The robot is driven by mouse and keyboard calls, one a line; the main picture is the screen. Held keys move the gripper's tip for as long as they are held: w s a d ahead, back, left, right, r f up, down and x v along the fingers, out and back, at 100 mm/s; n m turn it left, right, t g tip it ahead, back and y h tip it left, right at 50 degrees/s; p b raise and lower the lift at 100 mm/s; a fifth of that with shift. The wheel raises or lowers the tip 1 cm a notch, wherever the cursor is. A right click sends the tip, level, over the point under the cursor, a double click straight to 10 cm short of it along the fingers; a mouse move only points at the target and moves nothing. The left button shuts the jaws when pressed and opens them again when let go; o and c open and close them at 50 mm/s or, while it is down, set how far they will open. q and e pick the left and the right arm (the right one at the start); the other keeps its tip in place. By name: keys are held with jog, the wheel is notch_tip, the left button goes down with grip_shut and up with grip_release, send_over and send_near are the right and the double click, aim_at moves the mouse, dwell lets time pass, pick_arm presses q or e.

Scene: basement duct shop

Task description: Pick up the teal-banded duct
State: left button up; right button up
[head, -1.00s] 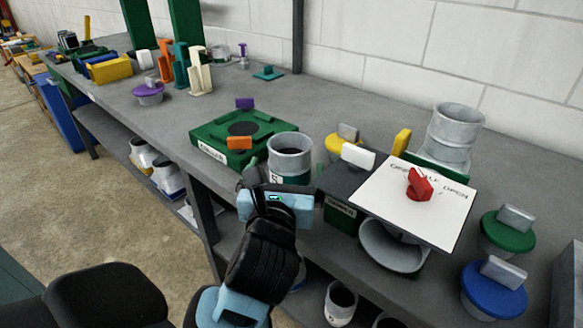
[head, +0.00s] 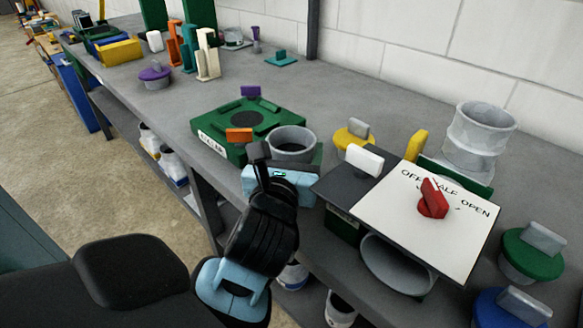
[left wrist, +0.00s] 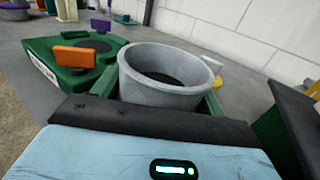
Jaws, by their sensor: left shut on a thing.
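The duct (head: 292,139) is a short grey open-topped cylinder near the bench's front edge, beside a green fixture. My left gripper (head: 286,160) is shut on it from the front, below its rim. The gripper's pale blue body hides the duct's lower front, so its teal band does not show now. In the left wrist view the duct (left wrist: 165,93) stands upright just beyond the gripper, its dark inside visible. I cannot tell whether its base touches the bench. My right gripper is not in view.
The green fixture (head: 207,135) with orange and purple blocks is close on the left. A box with a white sloped panel (head: 397,213) and red knob is close on the right. A yellow-lidded piece (head: 346,136) is behind. Bare bench lies behind the fixture.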

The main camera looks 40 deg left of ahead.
pick_arm(q)
jog(key=c, duration=0.3)
